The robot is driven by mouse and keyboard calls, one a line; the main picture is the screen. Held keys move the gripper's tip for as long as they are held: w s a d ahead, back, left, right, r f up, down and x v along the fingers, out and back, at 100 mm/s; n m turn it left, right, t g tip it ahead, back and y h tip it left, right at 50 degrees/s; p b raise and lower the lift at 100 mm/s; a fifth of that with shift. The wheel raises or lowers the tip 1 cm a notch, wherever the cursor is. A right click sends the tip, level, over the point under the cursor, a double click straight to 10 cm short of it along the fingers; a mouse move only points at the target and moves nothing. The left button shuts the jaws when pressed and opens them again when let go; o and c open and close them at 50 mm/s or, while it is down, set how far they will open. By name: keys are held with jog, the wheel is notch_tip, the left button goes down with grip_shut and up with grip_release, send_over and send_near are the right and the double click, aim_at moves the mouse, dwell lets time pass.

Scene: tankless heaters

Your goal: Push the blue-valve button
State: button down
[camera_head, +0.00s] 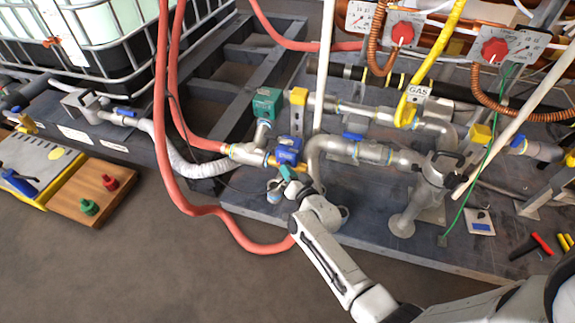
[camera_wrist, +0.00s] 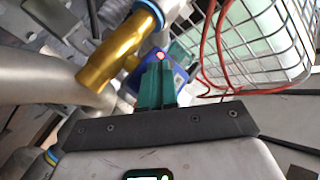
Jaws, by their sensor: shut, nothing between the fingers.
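The blue valve (camera_head: 288,151) is a blue box on the pipework near the middle of the head view. In the wrist view the blue valve (camera_wrist: 180,75) sits just past my fingertips, partly hidden behind them. Its round button (camera_wrist: 159,57) shows a red-lit ring at the fingertips. My gripper (camera_head: 287,173) reaches up from below, close under the valve. Its teal fingers (camera_wrist: 157,72) are together and empty. The tips look very close to the button; I cannot tell whether they touch it.
A brass pipe (camera_wrist: 120,45) runs close left of my fingers. A green valve box (camera_head: 267,102) stands behind the blue valve. A red hose (camera_head: 205,211) loops to the left. Grey pipes (camera_head: 360,151) lie to the right. The floor in front is clear.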

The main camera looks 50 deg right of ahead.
jog(key=shift+a+r+p, duration=0.1)
jog(key=shift+a+p, duration=0.1)
jog(key=shift+p, duration=0.2)
jog(key=shift+s+a+p, duration=0.2)
jog(key=shift+a+p, duration=0.15)
jog(key=shift+p, duration=0.05)
jog(key=shift+s+a+p, duration=0.35)
jog(key=shift+a+p, duration=0.6)
jog(key=shift+s+a+p, duration=0.3)
jog(key=shift+a+p, duration=0.6)
jog(key=shift+p, duration=0.05)
jog(key=shift+s+a+p, duration=0.35)
jog(key=shift+a+p, duration=0.6)
